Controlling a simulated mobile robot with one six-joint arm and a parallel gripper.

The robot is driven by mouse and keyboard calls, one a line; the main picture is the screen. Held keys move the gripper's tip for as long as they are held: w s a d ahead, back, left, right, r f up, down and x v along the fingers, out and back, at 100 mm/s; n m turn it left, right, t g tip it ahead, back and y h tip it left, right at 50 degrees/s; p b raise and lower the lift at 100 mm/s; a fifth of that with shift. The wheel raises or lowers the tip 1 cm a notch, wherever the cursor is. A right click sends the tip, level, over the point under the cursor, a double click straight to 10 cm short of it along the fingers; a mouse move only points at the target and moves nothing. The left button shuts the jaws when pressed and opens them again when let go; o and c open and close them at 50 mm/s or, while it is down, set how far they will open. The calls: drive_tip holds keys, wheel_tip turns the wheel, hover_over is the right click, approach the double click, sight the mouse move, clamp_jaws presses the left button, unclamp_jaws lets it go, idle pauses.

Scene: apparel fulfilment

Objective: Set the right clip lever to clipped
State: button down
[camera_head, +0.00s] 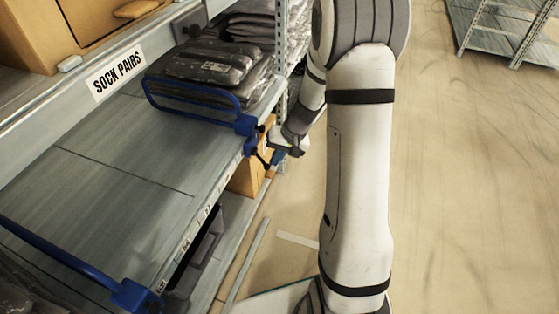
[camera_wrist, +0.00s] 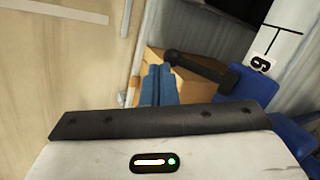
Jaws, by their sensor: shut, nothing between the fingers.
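The right clip is a blue block (camera_head: 246,124) at the shelf's front edge, on the end of a blue divider frame. Its black lever (camera_head: 259,155) sticks out from the edge towards my gripper (camera_head: 274,157). In the wrist view the lever (camera_wrist: 196,66) runs leftward from the blue clip body (camera_wrist: 245,86), with its rounded end just beyond my blue fingertips (camera_wrist: 157,72). My fingers are shut together and empty. They are close to the lever; I cannot tell whether they touch it.
Another blue clip (camera_head: 136,296) sits at the lower left of the shelf edge. Dark bagged garments (camera_head: 209,65) lie beyond the right divider. A cardboard box (camera_head: 246,177) is on the lower shelf. The shelf board (camera_head: 110,190) between the dividers is bare. The aisle floor (camera_head: 460,200) is open.

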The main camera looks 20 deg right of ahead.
drive_tip(key=shift+b+x, duration=0.8)
drive_tip(key=shift+x, duration=0.15)
drive_tip(key=shift+w+a+f, duration=0.1)
drive_tip(key=shift+w+f, duration=0.05)
drive_tip(key=shift+w, duration=0.1)
